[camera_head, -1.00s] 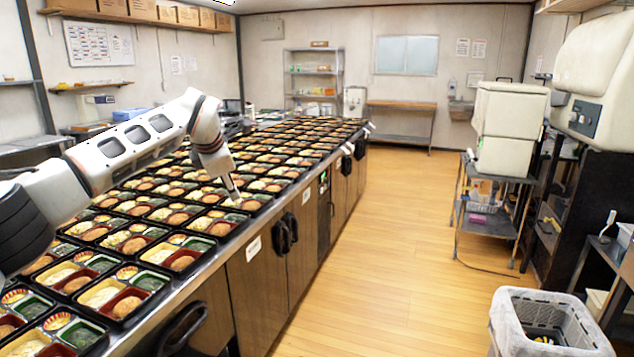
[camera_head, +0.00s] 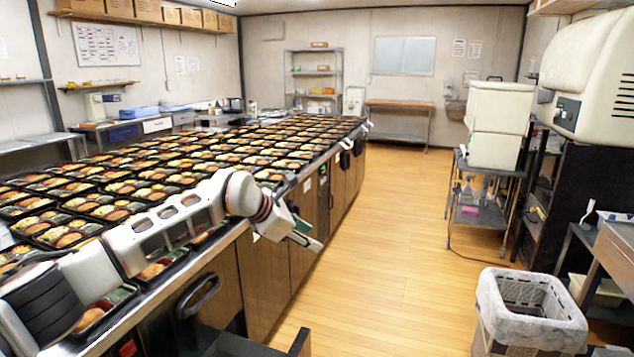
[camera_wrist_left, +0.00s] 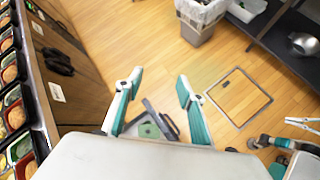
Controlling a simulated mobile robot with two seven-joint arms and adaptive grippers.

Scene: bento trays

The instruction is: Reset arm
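My left arm reaches over the front edge of the counter in the head view. Its left gripper (camera_head: 308,240) hangs past the counter edge, above the aisle. In the left wrist view the left gripper (camera_wrist_left: 158,90) has its two teal-and-white fingers spread apart, with only floor and dark parts below showing between them. It holds nothing. The right gripper does not show in the head view.
Many filled bento trays (camera_head: 68,233) cover the long counter (camera_head: 265,285), whose doors have dark handles. A lined waste bin (camera_head: 530,310) stands at the lower right. A metal trolley (camera_head: 485,195) bears white containers. The wooden floor (camera_head: 390,220) of the aisle is clear.

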